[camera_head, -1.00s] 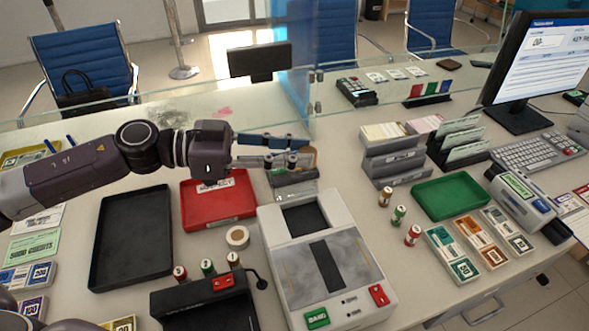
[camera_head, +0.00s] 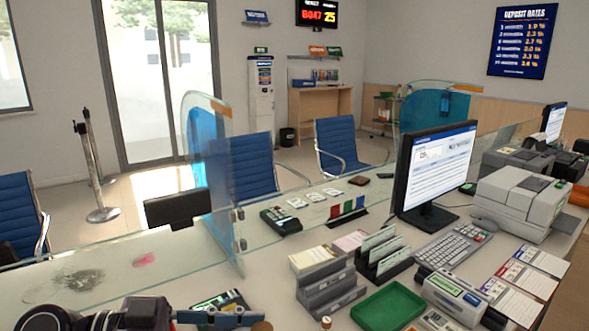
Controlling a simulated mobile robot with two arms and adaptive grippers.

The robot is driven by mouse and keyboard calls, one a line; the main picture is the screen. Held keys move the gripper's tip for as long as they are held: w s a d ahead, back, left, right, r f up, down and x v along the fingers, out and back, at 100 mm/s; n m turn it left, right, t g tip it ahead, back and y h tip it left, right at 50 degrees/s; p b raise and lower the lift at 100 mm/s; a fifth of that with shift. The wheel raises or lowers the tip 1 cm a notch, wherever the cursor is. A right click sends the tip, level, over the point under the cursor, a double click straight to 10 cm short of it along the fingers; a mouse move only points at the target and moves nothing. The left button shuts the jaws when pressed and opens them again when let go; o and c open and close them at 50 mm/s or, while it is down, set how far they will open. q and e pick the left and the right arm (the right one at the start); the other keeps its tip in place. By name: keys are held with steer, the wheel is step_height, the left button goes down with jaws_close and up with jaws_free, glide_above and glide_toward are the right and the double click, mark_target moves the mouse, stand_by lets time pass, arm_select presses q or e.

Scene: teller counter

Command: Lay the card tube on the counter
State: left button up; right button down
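My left gripper (camera_head: 235,318) is at the bottom edge of the head view, reaching in from the left over the counter (camera_head: 130,275). Its fingers point right and their lower part is cut off by the picture edge. A small brown rounded thing (camera_head: 262,326) shows at its fingertips, mostly cut off. It may be the card tube, but I cannot tell, nor whether the fingers are shut on it. No other thing can be made out as the card tube. My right gripper is out of view.
A glass screen (camera_head: 215,180) stands along the counter's far side. Card terminal (camera_head: 281,220), grey file holder (camera_head: 330,287), green tray (camera_head: 388,307), monitor (camera_head: 435,175) and keyboard (camera_head: 453,246) crowd the right.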

arm_select(q)
steer(key=s+a+f+n+t+y, duration=0.25)
steer(key=a+f+n+t, duration=0.3)
steer(key=a+f, duration=0.6)
steer(key=w+d+r+m+g+h, duration=0.35)
steer(key=d+r+m+g, duration=0.25)
steer(key=d+r, duration=0.6)
steer(key=w+a+n+t+y, duration=0.1)
steer(key=w+a+n+t, duration=0.1)
steer(key=w+a, duration=0.3)
steer(key=shift+w+a+n+t+y, duration=0.2)
steer(key=shift+a+n+t+y, duration=0.2)
steer(key=shift+a+t, duration=0.25)
steer(key=shift+d+f, duration=0.1)
steer(key=shift+d, duration=0.05)
step_height(320, 180, down, 16)
steer(key=shift+r+b, duration=0.15)
steer(key=shift+b, duration=1)
step_height(320, 180, down, 4)
steer(key=shift+r+p, duration=0.2)
steer(key=shift+p, duration=0.25)
steer(key=shift+f, duration=0.15)
